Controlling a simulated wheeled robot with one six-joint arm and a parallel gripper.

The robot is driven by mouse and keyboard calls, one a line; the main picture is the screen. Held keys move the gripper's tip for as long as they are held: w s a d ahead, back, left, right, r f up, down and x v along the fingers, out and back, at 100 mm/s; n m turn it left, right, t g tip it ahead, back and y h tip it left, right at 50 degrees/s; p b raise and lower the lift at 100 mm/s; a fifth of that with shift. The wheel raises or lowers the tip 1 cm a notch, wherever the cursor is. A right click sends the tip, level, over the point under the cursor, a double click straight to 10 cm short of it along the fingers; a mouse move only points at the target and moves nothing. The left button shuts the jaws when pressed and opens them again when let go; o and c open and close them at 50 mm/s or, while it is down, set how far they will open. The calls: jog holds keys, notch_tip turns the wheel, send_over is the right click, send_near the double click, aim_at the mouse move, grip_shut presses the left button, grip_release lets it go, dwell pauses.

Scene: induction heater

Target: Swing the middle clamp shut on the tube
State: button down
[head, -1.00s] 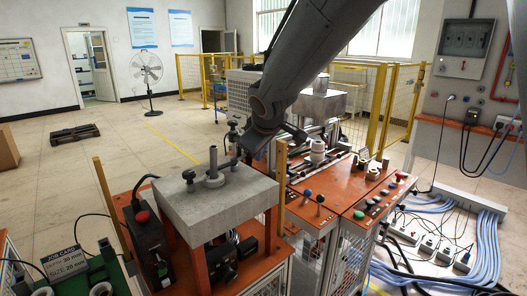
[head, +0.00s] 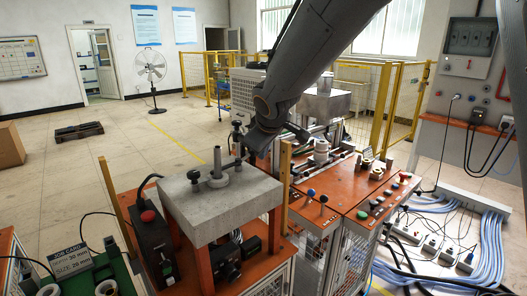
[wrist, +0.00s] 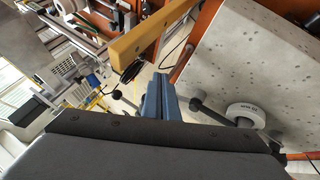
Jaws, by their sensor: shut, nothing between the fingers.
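My gripper (wrist: 160,92) shows in the wrist view as two blue fingers pressed together, with nothing between them. In the head view my arm hangs over the orange machine bench, and the fingertips are hard to make out there. On the bench a pale round part (head: 321,152) stands among rails and dark fittings. A dark ball knob (wrist: 117,92) shows left of the fingers in the wrist view, apart from them. I cannot tell which fitting is the middle clamp, nor pick out the tube for certain.
The block (wrist: 265,65) also fills the wrist view's right. A yellow upright (wrist: 150,35) stands close to the fingers. Cables lie at the right.

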jog(key=s+d+r, duration=0.4)
jog(key=d+r, duration=0.3)
jog(key=d, duration=0.1)
jog(key=shift+s+d, duration=0.25)
jog(key=shift+s, duration=0.15)
jog(key=shift+f, duration=0.1)
dwell(0.7)
jog(key=s+d+f+m+g, duration=0.2)
jog(key=s+d+f+m, duration=0.1)
jog(key=s+d+f, duration=0.2)
jog(key=s+d+f+m+g+h+b, duration=0.1)
jog(key=s+d+f+m, duration=0.3)
jog(key=s+f, duration=0.6)
jog(key=s+d+f+m+g, duration=0.3)
jog(key=s+d+f+m, duration=0.1)
jog(key=s+f, duration=0.4)
jog(key=shift+d+h+b, duration=0.3)
jog(key=shift+d+b, duration=0.05)
jog(key=shift+d, duration=0.5)
